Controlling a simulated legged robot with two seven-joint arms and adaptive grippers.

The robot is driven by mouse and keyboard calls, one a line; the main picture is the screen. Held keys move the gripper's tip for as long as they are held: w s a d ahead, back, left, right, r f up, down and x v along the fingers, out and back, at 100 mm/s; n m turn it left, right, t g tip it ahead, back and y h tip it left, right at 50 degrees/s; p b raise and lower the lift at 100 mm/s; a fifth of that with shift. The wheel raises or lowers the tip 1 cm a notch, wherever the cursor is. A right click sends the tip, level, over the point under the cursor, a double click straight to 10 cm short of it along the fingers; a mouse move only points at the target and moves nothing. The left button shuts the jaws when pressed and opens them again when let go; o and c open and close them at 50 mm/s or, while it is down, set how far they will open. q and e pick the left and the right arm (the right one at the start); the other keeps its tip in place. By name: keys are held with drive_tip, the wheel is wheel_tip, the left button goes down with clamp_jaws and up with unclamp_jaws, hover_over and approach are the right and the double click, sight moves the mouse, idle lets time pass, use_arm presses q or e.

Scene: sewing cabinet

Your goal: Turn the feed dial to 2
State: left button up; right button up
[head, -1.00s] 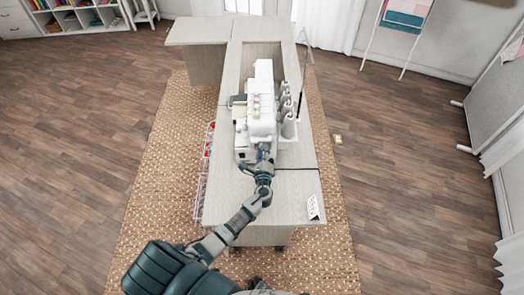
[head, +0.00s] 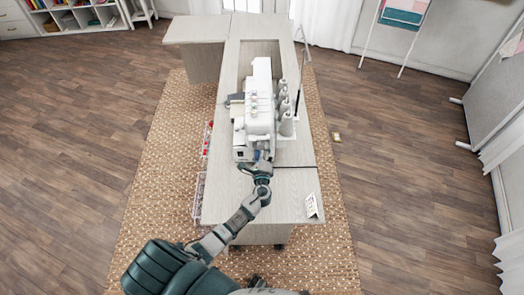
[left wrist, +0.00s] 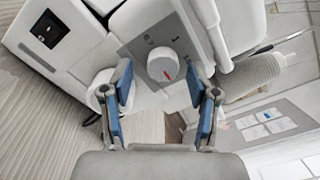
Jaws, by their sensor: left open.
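The feed dial (left wrist: 163,64) is a round white knob with a red pointer mark, on a grey panel of the white sewing machine (head: 259,118). Its scale marks are too small to read. In the left wrist view my left gripper (left wrist: 163,92) is open, its two blue-padded fingers apart on either side below the dial. The dial sits just beyond the fingertips, between their lines, and I see no contact. In the head view my left gripper (head: 262,160) is at the machine's near end, and the dial is hidden there. My right gripper is not in view.
The machine stands on a pale wood cabinet (head: 285,187). Thread cones (head: 287,122) stand along its right side. A small white card (head: 312,205) stands at the cabinet's near right edge. Clear bins with red items (head: 207,138) hang on the left side.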

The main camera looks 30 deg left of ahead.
use_arm(q)
drive_tip(key=v, duration=1.2)
drive_tip(key=shift+f, duration=0.1)
